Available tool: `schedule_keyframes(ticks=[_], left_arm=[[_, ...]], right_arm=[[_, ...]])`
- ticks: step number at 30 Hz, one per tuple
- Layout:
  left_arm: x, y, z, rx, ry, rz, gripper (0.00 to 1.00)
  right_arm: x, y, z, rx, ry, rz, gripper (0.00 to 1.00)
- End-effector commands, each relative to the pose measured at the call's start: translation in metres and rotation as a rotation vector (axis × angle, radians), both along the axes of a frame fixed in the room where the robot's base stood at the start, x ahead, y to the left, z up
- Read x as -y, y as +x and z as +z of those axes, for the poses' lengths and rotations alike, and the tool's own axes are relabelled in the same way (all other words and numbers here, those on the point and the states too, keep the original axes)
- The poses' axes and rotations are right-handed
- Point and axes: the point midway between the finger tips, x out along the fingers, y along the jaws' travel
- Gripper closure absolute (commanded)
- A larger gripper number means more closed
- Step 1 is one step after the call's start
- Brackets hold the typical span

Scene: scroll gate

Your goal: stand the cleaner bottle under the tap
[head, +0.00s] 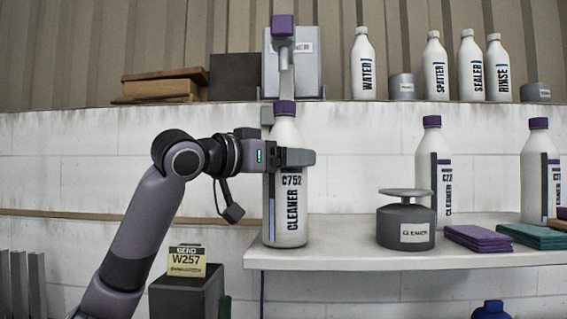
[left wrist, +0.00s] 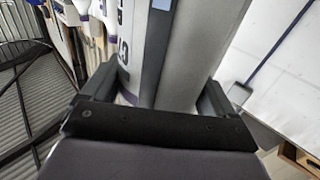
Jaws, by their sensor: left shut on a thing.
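The cleaner bottle (head: 287,208) is white with a purple cap and the marks C752 and CLEANER. It stands upright at the left end of the shelf, and I cannot tell whether its base touches the shelf. My left gripper (head: 298,158) comes in from the left and is shut on the bottle's upper body. In the left wrist view the bottle (left wrist: 140,60) fills the space between the fingers (left wrist: 155,105). The tap (head: 284,55), a grey unit with a purple top, is above the bottle, its spout close over the cap. My right gripper is not in view.
The shelf (head: 350,258) also bears a grey CLEANER pot (head: 405,225), two more cleaner bottles (head: 432,175) and folded purple cloths (head: 477,238). White bottles (head: 363,70) line the upper ledge. A dark block with a yellow W257 sign (head: 187,262) stands at the lower left.

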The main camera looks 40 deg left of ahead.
Motion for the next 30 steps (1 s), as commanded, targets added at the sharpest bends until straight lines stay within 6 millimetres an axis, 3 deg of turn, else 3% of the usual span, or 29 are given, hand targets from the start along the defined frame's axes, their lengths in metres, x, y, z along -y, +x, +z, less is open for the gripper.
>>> schedule_keyframes(ticks=[10,11,12,21,26,30], left_arm=[[0.0,-0.001,-0.002,0.004,0.0,0.0,0.56],[0.0,0.0,-0.003,0.001,0.0,0.0,0.06],[0.0,0.0,-0.002,0.001,0.0,0.0,0.0],[0.0,-0.001,0.003,0.001,0.0,0.0,0.0],[-0.003,-0.025,-0.001,0.003,0.003,0.003,0.0],[-0.006,-0.057,-0.002,0.003,0.002,0.004,0.0]], right_arm=[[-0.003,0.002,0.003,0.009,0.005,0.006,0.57],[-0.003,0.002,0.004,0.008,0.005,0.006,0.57],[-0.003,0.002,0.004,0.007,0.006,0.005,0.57],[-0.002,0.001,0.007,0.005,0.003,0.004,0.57],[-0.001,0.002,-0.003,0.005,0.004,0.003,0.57],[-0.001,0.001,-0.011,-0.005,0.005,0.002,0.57]])
